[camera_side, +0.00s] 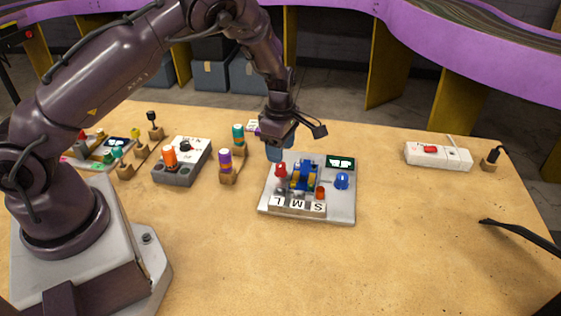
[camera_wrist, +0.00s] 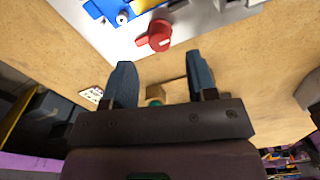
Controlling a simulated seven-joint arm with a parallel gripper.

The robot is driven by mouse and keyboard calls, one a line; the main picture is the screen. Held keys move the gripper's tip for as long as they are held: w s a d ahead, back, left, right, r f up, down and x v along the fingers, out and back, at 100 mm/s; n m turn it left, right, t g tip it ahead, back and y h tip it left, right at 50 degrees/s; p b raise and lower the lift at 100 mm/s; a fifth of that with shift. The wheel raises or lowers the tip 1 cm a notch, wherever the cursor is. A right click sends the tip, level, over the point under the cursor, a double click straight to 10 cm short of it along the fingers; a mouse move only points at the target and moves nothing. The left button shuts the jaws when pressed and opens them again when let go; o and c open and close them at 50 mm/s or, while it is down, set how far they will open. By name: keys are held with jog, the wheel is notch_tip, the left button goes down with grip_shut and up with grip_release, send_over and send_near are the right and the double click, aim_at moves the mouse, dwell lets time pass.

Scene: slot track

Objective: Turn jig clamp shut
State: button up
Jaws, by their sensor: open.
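The jig is a light grey plate (camera_side: 345,205) with a blue and yellow fixture (camera_side: 304,176) in its middle; the fixture also shows in the wrist view (camera_wrist: 121,14). A red knob (camera_side: 281,171) stands at the plate's left; it also shows in the wrist view (camera_wrist: 157,37). A blue knob (camera_side: 342,181) stands at the right. I cannot tell which part is named the clamp. My gripper (camera_side: 275,154) is over the plate's back left corner, close to the red knob. Its blue fingers (camera_wrist: 162,75) are apart and empty, with the red knob beyond their tips.
Left of the plate is a wooden stand with purple and teal pegs (camera_side: 227,162). Farther left is a grey box with an orange knob (camera_side: 182,172). A white power strip (camera_side: 438,156) lies at the right. The front of the table is clear.

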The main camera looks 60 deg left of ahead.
aim_at(282, 166)
jog(key=shift+f, duration=2.35)
jog(key=c, duration=0.9)
